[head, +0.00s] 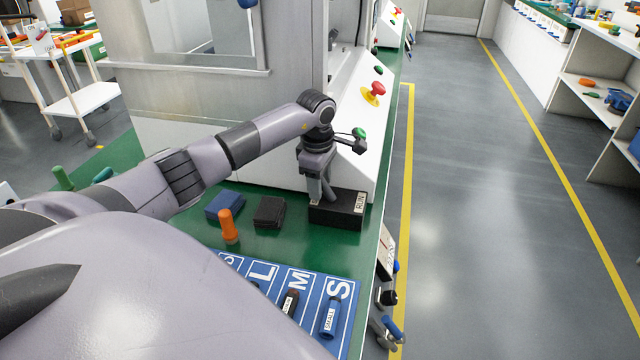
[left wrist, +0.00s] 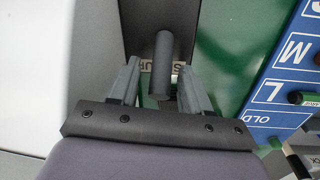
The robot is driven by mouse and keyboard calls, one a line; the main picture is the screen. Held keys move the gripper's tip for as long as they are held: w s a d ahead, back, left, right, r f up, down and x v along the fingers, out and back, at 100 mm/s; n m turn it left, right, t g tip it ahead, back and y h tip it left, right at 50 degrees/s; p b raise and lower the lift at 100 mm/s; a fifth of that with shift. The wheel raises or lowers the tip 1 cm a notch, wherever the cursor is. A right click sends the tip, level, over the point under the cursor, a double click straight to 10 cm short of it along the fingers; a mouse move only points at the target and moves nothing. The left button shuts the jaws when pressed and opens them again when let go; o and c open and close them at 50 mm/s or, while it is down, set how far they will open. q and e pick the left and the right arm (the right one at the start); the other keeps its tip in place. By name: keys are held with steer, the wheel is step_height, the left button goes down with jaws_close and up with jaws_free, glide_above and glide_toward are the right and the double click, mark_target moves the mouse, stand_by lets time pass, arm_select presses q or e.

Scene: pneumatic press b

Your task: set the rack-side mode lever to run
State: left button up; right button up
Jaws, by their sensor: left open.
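The mode lever's black box (head: 338,213) stands on the green bench at the foot of the white sloped panel, with a RUN label (head: 359,203) at its right end. In the left wrist view the grey round lever (left wrist: 162,62) rises from the dark box (left wrist: 139,28). A second label below it is partly hidden. My left gripper (head: 320,194) points down at the box's left part. In the left wrist view its open fingers (left wrist: 159,80) stand on either side of the lever; contact cannot be told. The fingers hide most of the lever in the head view. My right gripper is out of view.
A black block (head: 269,212), a blue block (head: 225,206) and an orange-handled tool (head: 228,228) stand left of the box. A blue lettered mat (head: 345,290) lies in front. The sloped panel carries a red knob (head: 377,89). The aisle at right is clear.

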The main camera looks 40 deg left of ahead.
arm_select(q)
steer(key=shift+f, duration=0.45)
jaws_close()
steer(key=shift+a, duration=0.1)
